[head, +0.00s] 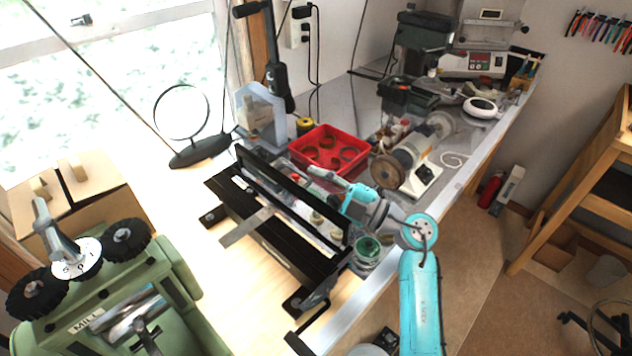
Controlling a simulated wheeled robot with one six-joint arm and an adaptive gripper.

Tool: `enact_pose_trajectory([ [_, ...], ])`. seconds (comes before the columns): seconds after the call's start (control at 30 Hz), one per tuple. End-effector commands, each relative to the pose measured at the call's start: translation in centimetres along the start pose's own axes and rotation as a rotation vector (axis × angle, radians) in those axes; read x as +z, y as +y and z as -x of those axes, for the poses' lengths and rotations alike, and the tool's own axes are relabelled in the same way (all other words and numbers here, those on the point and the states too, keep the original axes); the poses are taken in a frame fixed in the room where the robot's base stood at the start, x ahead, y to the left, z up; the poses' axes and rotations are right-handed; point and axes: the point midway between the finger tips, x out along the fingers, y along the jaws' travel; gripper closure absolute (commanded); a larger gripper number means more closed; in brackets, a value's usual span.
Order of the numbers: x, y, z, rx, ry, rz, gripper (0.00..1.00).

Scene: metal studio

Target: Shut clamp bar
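A black sheet-bending machine (262,238) lies on the workbench near the middle of the head view. Its long black clamp bar (282,183) runs along the back side, from upper left to lower right. The bar looks raised, with a gap between it and the front beam. A flat grey metal strip (247,227) lies across the front beam and sticks out toward the near side. My gripper (318,174) is at the end of the turquoise arm, behind the bar's right half. It looks empty; its fingers are too small to tell open or shut. I cannot tell whether it touches the bar.
A red tray (329,148) with round parts stands behind the machine. A green mill (110,305) fills the lower left. Bare bench shows front left.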

Motion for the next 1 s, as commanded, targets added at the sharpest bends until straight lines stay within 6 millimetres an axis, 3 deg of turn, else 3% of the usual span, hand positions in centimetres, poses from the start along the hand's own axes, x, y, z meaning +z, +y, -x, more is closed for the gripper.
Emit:
enact_pose_trajectory([
  [0.17,0.0,0.0,0.0,0.0,0.0,0.0,0.65],
  [0.33,0.0,0.0,0.0,0.001,0.0,0.0,1.0],
  [0.77,-0.2,0.3,-0.1,-0.004,0.002,0.022,1.0],
  [1.0,-1.1,0.6,-0.4,-0.043,0.004,0.128,1.0],
])
